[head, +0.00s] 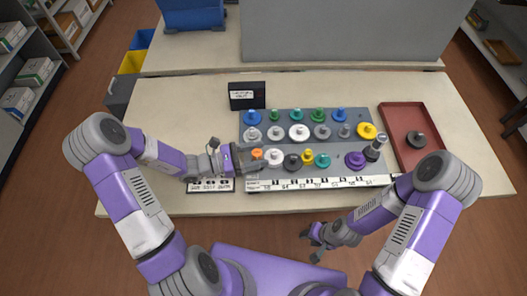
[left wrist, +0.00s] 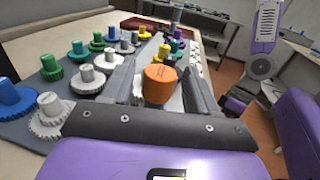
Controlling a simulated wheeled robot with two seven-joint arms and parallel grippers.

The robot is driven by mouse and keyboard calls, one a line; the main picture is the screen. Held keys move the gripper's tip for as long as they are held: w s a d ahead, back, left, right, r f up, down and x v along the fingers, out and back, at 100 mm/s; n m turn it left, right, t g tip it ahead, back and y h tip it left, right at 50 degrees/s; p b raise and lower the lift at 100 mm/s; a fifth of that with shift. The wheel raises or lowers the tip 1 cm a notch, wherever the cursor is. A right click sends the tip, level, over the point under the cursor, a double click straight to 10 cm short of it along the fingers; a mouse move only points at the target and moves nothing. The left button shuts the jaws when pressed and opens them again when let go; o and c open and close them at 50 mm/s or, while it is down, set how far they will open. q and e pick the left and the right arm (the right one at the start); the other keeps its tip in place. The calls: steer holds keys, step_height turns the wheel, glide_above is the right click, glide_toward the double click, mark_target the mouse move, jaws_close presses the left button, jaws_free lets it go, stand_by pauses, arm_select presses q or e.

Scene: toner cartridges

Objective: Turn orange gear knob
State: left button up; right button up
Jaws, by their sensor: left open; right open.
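The orange gear knob (head: 257,154) is at the front left of the grey gear board (head: 284,121). In the left wrist view the orange knob (left wrist: 160,84) stands between the two fingers of my left gripper (left wrist: 160,90). My left gripper (head: 250,158) is open around the knob, coming in from the left; contact with the knob cannot be made out. The lower part of the knob is hidden by the gripper. My right gripper (head: 316,237) is open and empty, in front of the table's front edge.
Several coloured gears share the board, with a white gear (head: 274,157) close to the right of the orange knob. A black sign (head: 247,96) stands behind the board. A labelled strip (head: 320,183) runs along the front.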

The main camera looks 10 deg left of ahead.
arm_select(q)
steer(key=shift+x, duration=1.05)
steer(key=shift+c, duration=0.2)
steer(key=c, duration=0.9)
steer(key=shift+n+t, duration=0.4)
